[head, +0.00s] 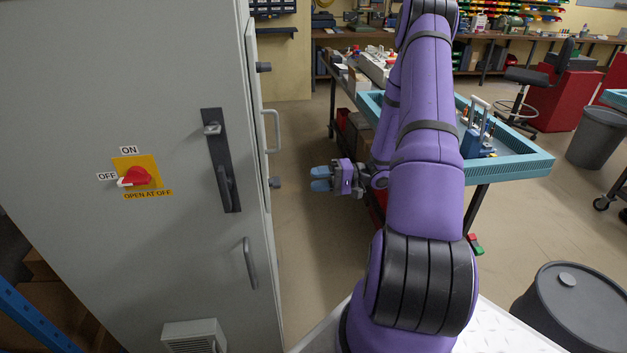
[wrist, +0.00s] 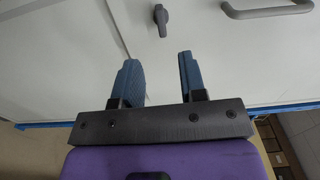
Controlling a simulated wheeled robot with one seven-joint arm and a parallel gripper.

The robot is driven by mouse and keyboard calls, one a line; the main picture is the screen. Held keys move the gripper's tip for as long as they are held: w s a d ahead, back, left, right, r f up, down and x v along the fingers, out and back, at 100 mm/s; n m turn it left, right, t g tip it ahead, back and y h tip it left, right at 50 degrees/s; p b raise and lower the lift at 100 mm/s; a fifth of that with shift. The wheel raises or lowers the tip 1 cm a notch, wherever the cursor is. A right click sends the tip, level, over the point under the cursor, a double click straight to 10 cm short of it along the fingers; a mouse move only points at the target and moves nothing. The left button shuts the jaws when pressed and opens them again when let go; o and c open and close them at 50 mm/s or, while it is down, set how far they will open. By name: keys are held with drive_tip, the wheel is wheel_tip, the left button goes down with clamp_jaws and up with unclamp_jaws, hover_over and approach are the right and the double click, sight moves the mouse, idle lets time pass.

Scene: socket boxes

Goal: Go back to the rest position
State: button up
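My gripper (head: 322,179) is to the right of the tall grey cabinet (head: 70,90), at about the height of the red switch. Its blue fingers point left toward the cabinet's side and are apart from it. The wrist view shows the two fingers (wrist: 160,80) spread with an empty gap between them. Beyond them is a pale panel (wrist: 210,65) with a dark knob (wrist: 161,20) and a grey bar handle (wrist: 266,10). My purple arm reaches forward, bent, and hides part of the bench behind it.
The red rotary switch (head: 137,177) on the cabinet front points to OFF. A turquoise tray-topped table (head: 525,166) with tools stands behind my arm. A dark drum (head: 570,315) is at the lower right, a grey bin (head: 597,137) farther back. Open floor (head: 315,235) lies between cabinet and arm.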

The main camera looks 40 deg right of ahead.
idle(0.4)
drive_tip(key=s+a+r+n+g+h, duration=0.25)
drive_tip(key=a+r+g, duration=0.25)
drive_tip(key=a+r, duration=0.35)
drive_tip(key=s+a+r+n+g+h, duration=0.25)
drive_tip(key=a+r+g, duration=0.4)
drive_tip(key=r, duration=0.35)
drive_tip(key=s+a+r+t+h, duration=0.3)
drive_tip(key=s+r+h, duration=0.2)
drive_tip(key=s+r, duration=0.2)
drive_tip(key=s+a+r+n+t+h, duration=0.1)
drive_tip(key=s+a+r+t+h, duration=0.2)
drive_tip(key=s+r, duration=0.4)
drive_tip(key=shift+s+a+r+n+t+h, duration=0.4)
drive_tip(key=shift+s+h, duration=0.2)
drive_tip(key=shift+h, duration=0.4)
drive_tip(key=shift+o, duration=0.3)
